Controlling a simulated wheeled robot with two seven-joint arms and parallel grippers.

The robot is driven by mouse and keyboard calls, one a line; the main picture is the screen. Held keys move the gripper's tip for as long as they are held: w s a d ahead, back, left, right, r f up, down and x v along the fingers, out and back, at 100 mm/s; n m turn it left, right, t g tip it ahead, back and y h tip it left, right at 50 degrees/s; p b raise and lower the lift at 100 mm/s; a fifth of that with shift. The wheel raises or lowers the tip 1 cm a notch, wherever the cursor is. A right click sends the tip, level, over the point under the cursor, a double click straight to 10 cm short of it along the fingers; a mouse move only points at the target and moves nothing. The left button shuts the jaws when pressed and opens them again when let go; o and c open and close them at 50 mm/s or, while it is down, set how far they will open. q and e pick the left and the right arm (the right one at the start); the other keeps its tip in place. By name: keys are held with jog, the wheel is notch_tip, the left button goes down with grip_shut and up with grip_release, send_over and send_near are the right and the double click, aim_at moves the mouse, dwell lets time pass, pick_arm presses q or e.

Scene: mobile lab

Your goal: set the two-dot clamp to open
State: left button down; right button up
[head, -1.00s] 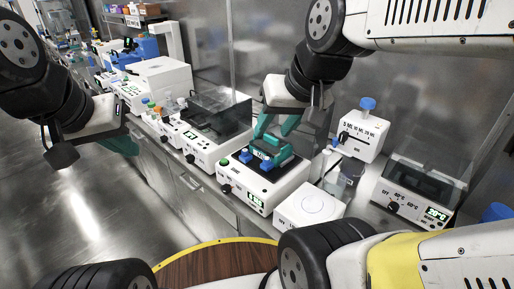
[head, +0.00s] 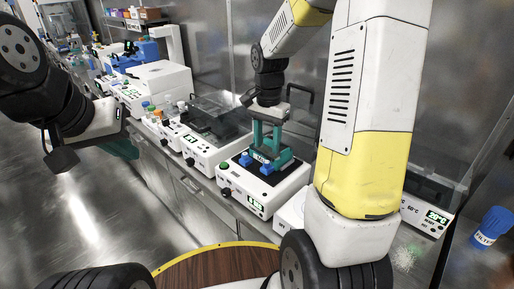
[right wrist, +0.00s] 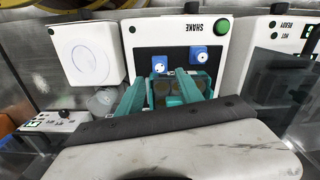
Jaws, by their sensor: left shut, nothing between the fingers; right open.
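The white shaker (head: 270,195) stands on the bench with two blue clamps on its dark top. In the right wrist view one blue clamp (right wrist: 160,64) is on the left and the other (right wrist: 198,55) on the right. Each bears small white marks, too small to tell surely which has two dots. My right gripper (head: 268,152) is open, pointing down over the shaker; its teal fingers (right wrist: 170,80) are spread just below the clamps in the wrist view, contact unclear. Round openings show between the fingers. My left gripper (head: 122,148) is shut and empty, away from the bench.
The shaker has a green button (right wrist: 222,26). A white box with a round plate (right wrist: 90,52) is beside it. A lidded device (head: 215,120) stands on the other side. A blue-capped filter bottle (head: 490,228) is at right. My right arm hides part of the bench.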

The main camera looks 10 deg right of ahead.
aim_at(267, 162)
notch_tip(267, 162, down, 6)
jog(key=shift+f, duration=0.1)
jog(key=shift+c, duration=0.4)
